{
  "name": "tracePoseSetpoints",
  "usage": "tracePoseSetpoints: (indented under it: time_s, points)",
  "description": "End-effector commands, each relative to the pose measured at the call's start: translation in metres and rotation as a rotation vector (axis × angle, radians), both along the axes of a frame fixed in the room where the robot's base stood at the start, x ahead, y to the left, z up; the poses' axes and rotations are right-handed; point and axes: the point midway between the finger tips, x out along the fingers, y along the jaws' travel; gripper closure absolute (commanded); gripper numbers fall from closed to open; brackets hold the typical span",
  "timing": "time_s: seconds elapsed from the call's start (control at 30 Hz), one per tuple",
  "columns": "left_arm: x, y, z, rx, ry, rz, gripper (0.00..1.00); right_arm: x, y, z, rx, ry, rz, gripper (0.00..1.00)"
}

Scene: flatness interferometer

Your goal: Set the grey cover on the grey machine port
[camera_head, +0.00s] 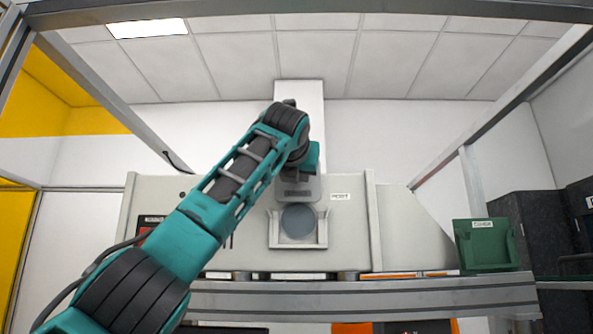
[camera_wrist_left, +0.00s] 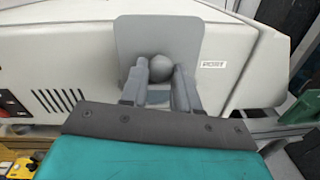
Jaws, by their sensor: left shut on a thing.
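The grey cover (camera_wrist_left: 160,35) is a flat plate with rounded corners and a ball-shaped knob (camera_wrist_left: 160,67). My left gripper (camera_wrist_left: 160,74) is shut on the knob. In the head view the cover (camera_head: 312,187) shows below my wrist, just above the grey machine port (camera_head: 323,231) in the picture. The port is a square frame around a round grey-blue face, beside a small white label (camera_head: 340,196). In the wrist view the cover hides what lies behind it. I cannot tell whether the cover touches the machine. My right gripper is not in view.
The pale machine body (camera_head: 345,240) stands behind a metal rail (camera_head: 430,297). A green box (camera_head: 487,244) with a label is at the right, near dark cabinets (camera_head: 530,225). Metal frame posts (camera_head: 478,180) stand at the sides. The port's round face looks unobstructed.

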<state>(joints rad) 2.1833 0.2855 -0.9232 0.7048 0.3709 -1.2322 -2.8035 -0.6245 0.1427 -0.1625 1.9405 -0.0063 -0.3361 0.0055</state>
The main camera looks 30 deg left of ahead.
Motion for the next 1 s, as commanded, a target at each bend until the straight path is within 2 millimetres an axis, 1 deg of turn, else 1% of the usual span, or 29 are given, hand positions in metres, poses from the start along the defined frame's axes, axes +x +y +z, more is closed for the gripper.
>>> tracePoseSetpoints:
  time_s: [0.47, 1.0]
  points:
    - [0.000, 0.000, 0.001, 0.001, -0.002, 0.000, 0.96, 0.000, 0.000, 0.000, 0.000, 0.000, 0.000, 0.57]
    - [0.014, 0.006, -0.001, 0.000, -0.001, 0.000, 0.96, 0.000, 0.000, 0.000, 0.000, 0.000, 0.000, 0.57]
